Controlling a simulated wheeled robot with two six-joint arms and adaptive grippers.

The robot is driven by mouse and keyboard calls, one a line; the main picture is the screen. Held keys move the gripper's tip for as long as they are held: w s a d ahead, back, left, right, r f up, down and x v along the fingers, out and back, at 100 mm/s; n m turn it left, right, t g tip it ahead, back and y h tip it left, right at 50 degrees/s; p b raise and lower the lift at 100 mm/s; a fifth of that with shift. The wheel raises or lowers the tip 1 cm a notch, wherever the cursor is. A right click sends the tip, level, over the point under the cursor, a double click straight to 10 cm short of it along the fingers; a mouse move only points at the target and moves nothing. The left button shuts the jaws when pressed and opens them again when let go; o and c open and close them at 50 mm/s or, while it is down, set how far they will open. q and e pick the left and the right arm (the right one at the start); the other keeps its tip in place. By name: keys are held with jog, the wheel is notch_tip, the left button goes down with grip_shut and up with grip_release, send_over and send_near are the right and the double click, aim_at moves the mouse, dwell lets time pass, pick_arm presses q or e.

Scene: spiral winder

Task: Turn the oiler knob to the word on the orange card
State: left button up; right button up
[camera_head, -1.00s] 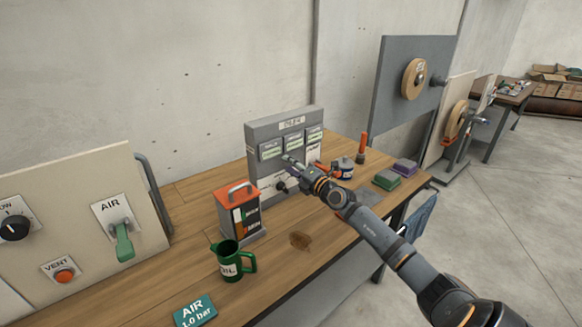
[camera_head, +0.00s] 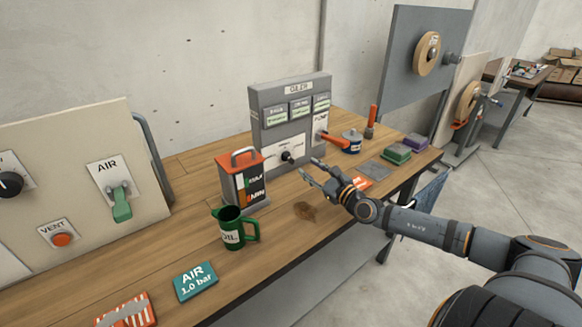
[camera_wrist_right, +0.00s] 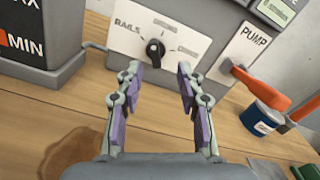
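The grey oiler panel (camera_head: 258,115) stands at the back of the bench. Its black knob (camera_head: 286,156) sits on a white plate on the lower front, and the knob also shows in the right wrist view (camera_wrist_right: 155,50). The word RAILS is readable left of the knob; the other words are too small to read. An orange card (camera_head: 363,183) lies behind my right gripper (camera_head: 308,166), partly hidden, its word unreadable. The right gripper is open and empty, its fingers (camera_wrist_right: 158,70) apart on either side below the knob, not touching it. My left gripper is out of view.
An orange pump lever (camera_head: 334,140) sticks out right of the knob, near a blue can (camera_head: 352,144). The oil container (camera_head: 229,184) stands left, with a green jug (camera_head: 232,232) in front. A brown stain (camera_head: 305,211) marks the bench. Green and purple blocks lie right.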

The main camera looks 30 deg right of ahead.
aim_at(290, 158)
jog(key=shift+s+a+f+n, duration=0.25)
jog(key=shift+f+n, duration=0.2)
jog(key=shift+n, duration=0.25)
jog(key=shift+s, duration=0.1)
jog(key=shift+w+d+r, duration=0.15)
jog(key=shift+w+d, duration=0.1)
jog(key=shift+w, duration=0.35)
jog(key=w+p, duration=0.1)
jog(key=w, duration=0.1)
jog(key=w+a+p, duration=0.1)
jog(key=w, duration=0.1)
jog(key=shift+w+r, duration=0.1)
jog(key=shift+w, duration=0.2)
jog(key=shift+w+a+f, duration=0.1)
jog(key=shift+w+f, duration=0.05)
jog(key=shift+w, duration=1.05)
jog(key=shift+w+a+f, duration=0.1)
jog(key=shift+w, duration=1.05)
jog(key=shift+c, duration=0.2)
grip_shut()
